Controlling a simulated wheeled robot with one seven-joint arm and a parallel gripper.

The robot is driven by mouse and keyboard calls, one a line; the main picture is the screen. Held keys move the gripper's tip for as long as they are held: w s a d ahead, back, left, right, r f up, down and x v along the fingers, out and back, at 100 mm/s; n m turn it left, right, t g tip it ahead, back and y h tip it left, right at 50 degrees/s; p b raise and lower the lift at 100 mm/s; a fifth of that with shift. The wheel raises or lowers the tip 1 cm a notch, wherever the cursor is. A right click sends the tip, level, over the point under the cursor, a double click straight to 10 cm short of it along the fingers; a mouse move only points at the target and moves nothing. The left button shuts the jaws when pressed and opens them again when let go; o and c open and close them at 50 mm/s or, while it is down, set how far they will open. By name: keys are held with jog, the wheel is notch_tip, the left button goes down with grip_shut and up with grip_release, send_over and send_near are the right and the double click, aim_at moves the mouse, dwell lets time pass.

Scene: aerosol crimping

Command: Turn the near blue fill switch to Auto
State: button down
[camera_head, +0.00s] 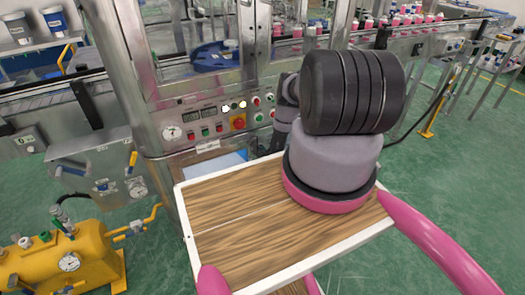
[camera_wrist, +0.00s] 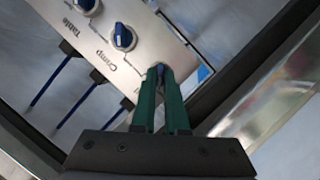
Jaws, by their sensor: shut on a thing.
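In the wrist view my gripper (camera_wrist: 160,72) has its two green fingers closed on a blue switch knob (camera_wrist: 158,73) at the near end of a pale metal panel (camera_wrist: 93,45). The label beside this knob is mostly hidden by a finger, so I cannot read it or the knob's setting. Two more blue knobs stand further along the same panel: one by the word Crimp (camera_wrist: 123,37), and one by the word Table (camera_wrist: 86,5), cut by the top edge. In the head view my arm hides the gripper and the switches.
In the head view a steel machine carries a button panel with a red emergency button (camera_head: 238,123) and a gauge (camera_head: 172,133). A yellow tank (camera_head: 68,262) stands at lower left. A conveyor with pink-and-white cans (camera_head: 400,20) runs behind. Green floor lies open at right.

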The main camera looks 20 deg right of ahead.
jog(key=shift+n+h, duration=0.3)
jog(key=shift+n, duration=0.2)
jog(key=c, duration=0.9)
grip_release()
jog(key=shift+c, duration=0.2)
jog(key=shift+a, duration=0.1)
